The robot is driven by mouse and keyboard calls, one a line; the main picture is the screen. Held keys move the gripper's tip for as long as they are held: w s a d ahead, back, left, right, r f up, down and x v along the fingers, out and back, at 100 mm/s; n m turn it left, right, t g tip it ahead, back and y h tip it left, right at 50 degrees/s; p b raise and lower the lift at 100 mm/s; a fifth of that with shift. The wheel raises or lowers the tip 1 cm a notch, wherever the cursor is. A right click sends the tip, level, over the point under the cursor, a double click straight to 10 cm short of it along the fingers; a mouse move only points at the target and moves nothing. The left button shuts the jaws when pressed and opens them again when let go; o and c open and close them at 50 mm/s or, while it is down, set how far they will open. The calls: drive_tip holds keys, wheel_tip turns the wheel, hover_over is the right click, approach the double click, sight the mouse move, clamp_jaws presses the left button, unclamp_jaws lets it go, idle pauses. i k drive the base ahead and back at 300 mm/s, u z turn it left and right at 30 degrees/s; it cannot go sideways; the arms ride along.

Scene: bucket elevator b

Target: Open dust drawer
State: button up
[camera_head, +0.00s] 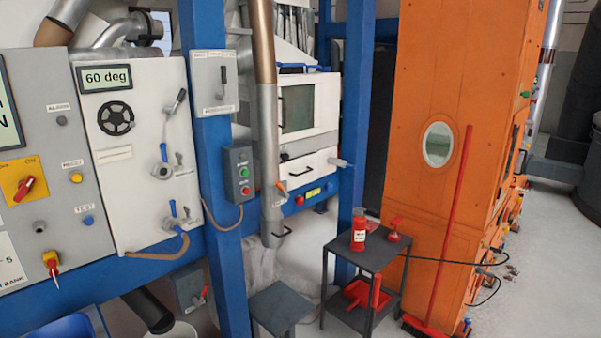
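A white cabinet with a dark window (298,108) stands behind the blue posts. Below the window is a white drawer-like front (307,168) with a dark handle (301,174). It looks shut and may be the dust drawer, but I cannot read a label that says so. A grey vertical pipe (268,150) passes in front of the cabinet's left side. My gripper is not in view.
A dark small table (372,255) with a red bottle (358,232) stands in front of the right blue post (352,110). A grey stool (280,303) is left of it. An orange tower (425,90) and a red broom (455,220) are at right. Floor (550,260) is open at far right.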

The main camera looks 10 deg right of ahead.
sight(284, 168)
drive_tip(key=u, duration=0.35)
drive_tip(key=i, duration=0.9)
drive_tip(key=u, duration=0.35)
drive_tip(key=k, duration=0.85)
drive_tip(key=u, duration=0.2)
drive_tip(key=i, duration=0.65)
drive_tip(key=z, duration=0.05)
